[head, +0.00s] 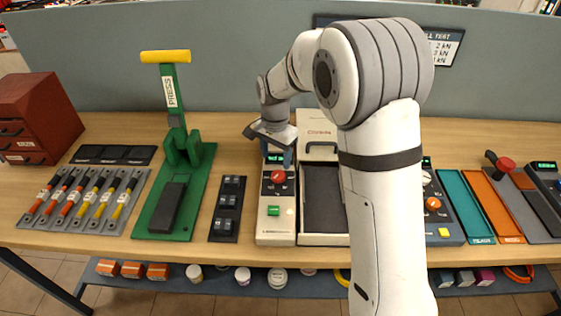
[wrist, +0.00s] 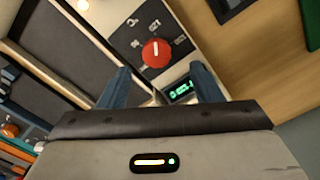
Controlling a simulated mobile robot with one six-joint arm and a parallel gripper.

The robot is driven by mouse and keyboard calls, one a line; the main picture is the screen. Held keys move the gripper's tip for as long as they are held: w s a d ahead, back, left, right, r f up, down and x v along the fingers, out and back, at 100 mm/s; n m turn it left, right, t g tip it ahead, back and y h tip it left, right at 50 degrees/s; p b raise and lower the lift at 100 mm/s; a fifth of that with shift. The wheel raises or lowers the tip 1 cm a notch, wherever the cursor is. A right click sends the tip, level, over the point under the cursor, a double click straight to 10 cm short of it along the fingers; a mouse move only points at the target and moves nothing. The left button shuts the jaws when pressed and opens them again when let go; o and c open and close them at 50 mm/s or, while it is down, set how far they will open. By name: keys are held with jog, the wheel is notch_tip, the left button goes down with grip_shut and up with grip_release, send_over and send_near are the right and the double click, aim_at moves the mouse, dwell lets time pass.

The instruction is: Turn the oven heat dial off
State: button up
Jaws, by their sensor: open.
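The red heat dial (head: 278,177) sits on the dark face of the narrow control panel (head: 275,237), below a green lit display. In the wrist view the dial (wrist: 156,52) is round, with a white pointer mark towards the top of the picture. My gripper (head: 277,163) hangs over the display end of the panel. Its two blue fingers (wrist: 160,68) are apart and empty, and the dial shows just beyond the gap between their tips. I see no contact with the dial. A green button (head: 273,210) is lower on the panel.
A pale box with a dark inside (head: 322,195) stands right of the panel. A black switch block (head: 228,208) and a green press (head: 175,130) stand left. An orange dial (head: 433,203) is on another device at right. My arm hides part of the bench.

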aim_at(278, 174)
jog(key=f, duration=0.6)
jog(key=shift+d+f+p, duration=0.25)
jog(key=shift+d+p, duration=0.1)
jog(key=shift+p, duration=0.05)
jog(key=c, duration=0.9)
jog(key=shift+a, duration=0.25)
jog(key=shift+c, duration=0.5)
jog(key=shift+d+r, duration=0.1)
jog(key=shift+d, duration=0.1)
